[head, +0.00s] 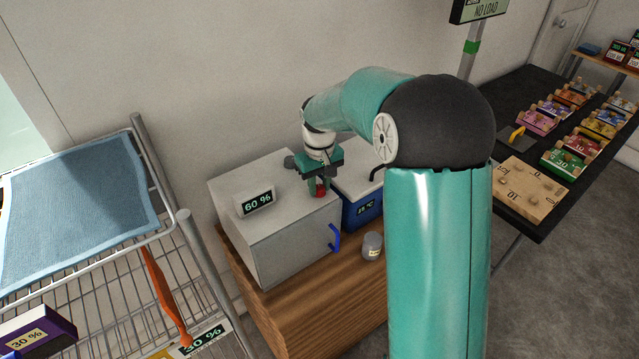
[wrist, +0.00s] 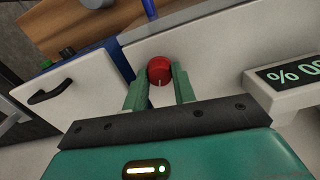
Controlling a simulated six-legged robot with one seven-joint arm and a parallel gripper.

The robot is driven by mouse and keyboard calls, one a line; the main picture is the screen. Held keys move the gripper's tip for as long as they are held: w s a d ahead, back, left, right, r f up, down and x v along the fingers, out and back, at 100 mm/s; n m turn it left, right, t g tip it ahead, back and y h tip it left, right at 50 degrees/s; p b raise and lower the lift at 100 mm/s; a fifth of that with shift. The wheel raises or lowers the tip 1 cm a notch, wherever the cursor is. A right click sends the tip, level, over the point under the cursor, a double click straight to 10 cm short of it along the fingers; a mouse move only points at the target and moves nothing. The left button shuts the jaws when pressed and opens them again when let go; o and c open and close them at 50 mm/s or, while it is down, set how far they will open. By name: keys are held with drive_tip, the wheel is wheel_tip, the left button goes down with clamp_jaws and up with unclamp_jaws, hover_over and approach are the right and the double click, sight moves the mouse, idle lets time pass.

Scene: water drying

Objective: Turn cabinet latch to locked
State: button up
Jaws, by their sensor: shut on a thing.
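The grey-white cabinet (head: 285,245) stands on a wooden stand, with a blue handle (head: 334,238) on its front door. Its latch appears to be the round red knob (head: 320,191) on its top near the right edge. In the wrist view the red knob (wrist: 159,69) sits between the two green fingers of my gripper (wrist: 160,82), and a short pale mark shows on its near side. My gripper (head: 319,184) points down from above and is shut on the knob. Any locked or unlocked labels are not visible.
A display reading 60 % (head: 255,202) stands on the cabinet top, left of my gripper. A blue and white box (head: 362,212) with a black handle stands close on the right. A small grey cup (head: 372,246) sits on the wooden stand (head: 300,310). A wire rack (head: 190,262) stands left.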

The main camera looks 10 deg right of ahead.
drive_tip(key=shift+n, duration=2.2)
drive_tip(key=o, duration=1)
